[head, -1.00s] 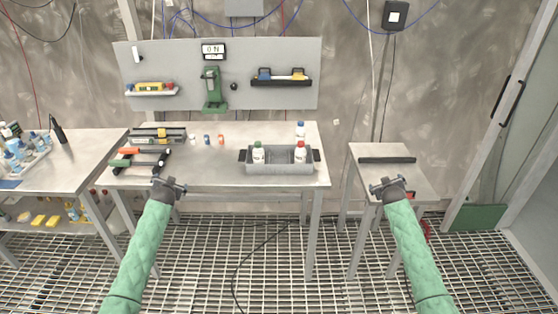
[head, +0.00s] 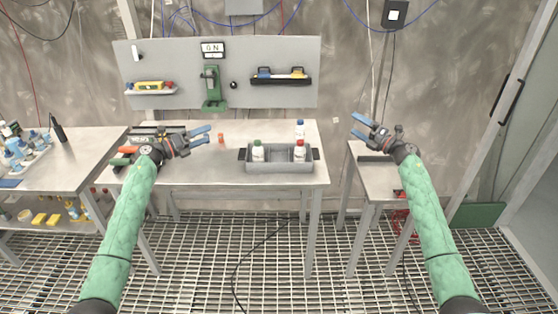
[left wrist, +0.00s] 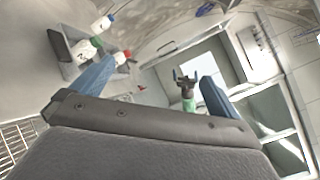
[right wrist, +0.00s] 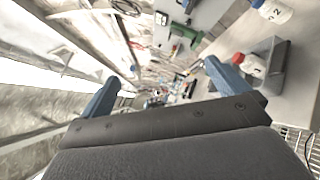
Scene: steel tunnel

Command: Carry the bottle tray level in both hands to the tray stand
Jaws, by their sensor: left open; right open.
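The grey bottle tray (head: 279,166) sits on the middle table near its front right, with dark handles at both ends. A green-capped white bottle (head: 258,151) and a red-capped white bottle (head: 299,151) stand in it. My left gripper (head: 207,137) is open and empty, left of the tray and apart from it. My right gripper (head: 360,126) is open and empty, right of and apart from the tray, over the small side table. The tray also shows in the left wrist view (left wrist: 66,52) and the right wrist view (right wrist: 262,70). The tray stand cannot be told for certain.
A blue-capped bottle (head: 300,129) stands behind the tray. The small side table (head: 385,178) at right carries a dark bar, partly hidden by my right arm. A small orange-red item (head: 221,138) lies near my left gripper. The back panel (head: 240,60) holds tools.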

